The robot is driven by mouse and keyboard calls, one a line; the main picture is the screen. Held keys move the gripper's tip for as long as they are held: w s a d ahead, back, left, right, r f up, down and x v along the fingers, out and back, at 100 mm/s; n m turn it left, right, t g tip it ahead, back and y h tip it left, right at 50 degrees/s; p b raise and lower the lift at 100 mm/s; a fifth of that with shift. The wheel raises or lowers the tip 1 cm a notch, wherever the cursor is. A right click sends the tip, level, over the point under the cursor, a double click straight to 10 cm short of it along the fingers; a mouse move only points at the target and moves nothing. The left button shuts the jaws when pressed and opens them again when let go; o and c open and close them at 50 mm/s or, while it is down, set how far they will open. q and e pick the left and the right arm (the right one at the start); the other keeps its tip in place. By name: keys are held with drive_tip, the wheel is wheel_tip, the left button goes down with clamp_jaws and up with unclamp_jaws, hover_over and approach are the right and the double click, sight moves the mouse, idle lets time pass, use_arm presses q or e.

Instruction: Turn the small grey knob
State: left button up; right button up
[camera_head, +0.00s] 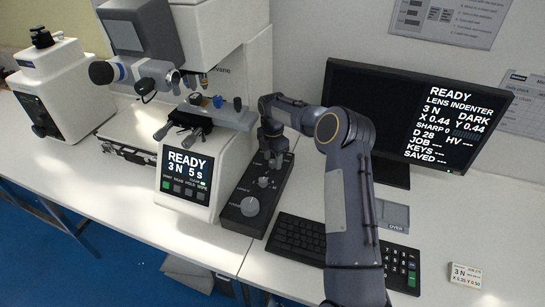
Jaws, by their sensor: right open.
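A small grey knob (263,182) sits on the dark control box in the middle of the view. A larger grey knob (250,206) sits nearer the front of the same box. My right gripper (274,161) points down over the far end of the control box, just behind the small knob. Its fingers are open, and the small knob shows in front of them, not between them. What lies directly under the fingers is partly hidden. My left gripper is not in view.
The hardness tester (190,90) stands left of the box, with a front panel (186,176) reading READY, 3 N, 5 s. A monitor (400,110) stands behind my right arm. A keyboard (300,238) lies right of the box. The front right table is mostly clear.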

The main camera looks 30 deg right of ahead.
drive_tip(key=shift+f, duration=0.1)
drive_tip(key=c, duration=1)
